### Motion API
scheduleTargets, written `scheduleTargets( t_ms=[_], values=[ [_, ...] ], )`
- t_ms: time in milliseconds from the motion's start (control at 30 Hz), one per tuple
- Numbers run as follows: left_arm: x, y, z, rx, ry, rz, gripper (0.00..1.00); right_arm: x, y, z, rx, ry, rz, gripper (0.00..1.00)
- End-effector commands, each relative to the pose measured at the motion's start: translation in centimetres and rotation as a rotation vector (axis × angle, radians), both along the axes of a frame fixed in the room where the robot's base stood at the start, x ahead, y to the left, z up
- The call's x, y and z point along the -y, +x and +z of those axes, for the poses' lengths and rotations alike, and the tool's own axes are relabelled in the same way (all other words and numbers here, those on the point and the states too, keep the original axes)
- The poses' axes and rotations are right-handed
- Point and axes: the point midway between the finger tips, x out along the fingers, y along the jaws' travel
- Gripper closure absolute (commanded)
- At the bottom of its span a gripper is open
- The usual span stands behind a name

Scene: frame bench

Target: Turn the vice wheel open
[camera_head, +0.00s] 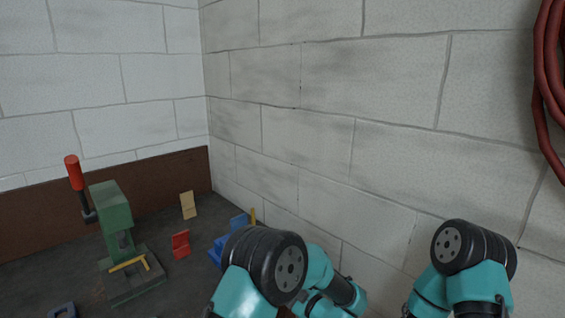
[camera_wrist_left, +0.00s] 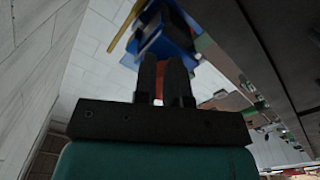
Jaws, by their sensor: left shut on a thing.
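The blue vice (camera_head: 228,240) with an upright yellow piece stands near the wall on the bench, partly hidden behind my left arm. It also shows in the left wrist view (camera_wrist_left: 165,42), just beyond my fingers. My left gripper (camera_wrist_left: 166,72) is shut on a red part, which I take to be the vice wheel (camera_wrist_left: 158,88); only a sliver of it shows between the two dark fingers. How far the wheel is turned cannot be seen. My right arm shows at the lower right of the head view, but its gripper is out of view.
A green press (camera_head: 115,215) with a red-handled lever (camera_head: 73,173) stands on the left of the dark bench. A red block (camera_head: 180,244) and a tan block (camera_head: 188,205) lie between it and the vice. The brick wall (camera_head: 330,130) is close on the right.

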Motion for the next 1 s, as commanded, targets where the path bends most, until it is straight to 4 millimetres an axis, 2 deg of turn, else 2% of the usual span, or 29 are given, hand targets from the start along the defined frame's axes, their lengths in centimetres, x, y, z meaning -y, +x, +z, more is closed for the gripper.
scheduleTargets(
  t_ms=[33,67,667,1000],
  values=[
    [-0.7,0.8,0.0,0.008,-0.009,0.002,1.0,0.0,0.0,0.0,0.0,0.0,0.0,0.57],
    [-0.6,0.7,0.0,0.008,-0.009,0.002,1.0,0.0,0.0,0.0,0.0,0.0,0.0,0.57],
    [3.3,-3.5,-0.2,0.003,-0.004,0.001,1.0,0.0,0.0,0.0,0.0,0.0,0.0,0.57],
    [3.5,-3.8,-0.2,0.003,-0.003,0.002,1.0,0.0,0.0,0.0,0.0,0.0,0.0,0.57]
  ],
)
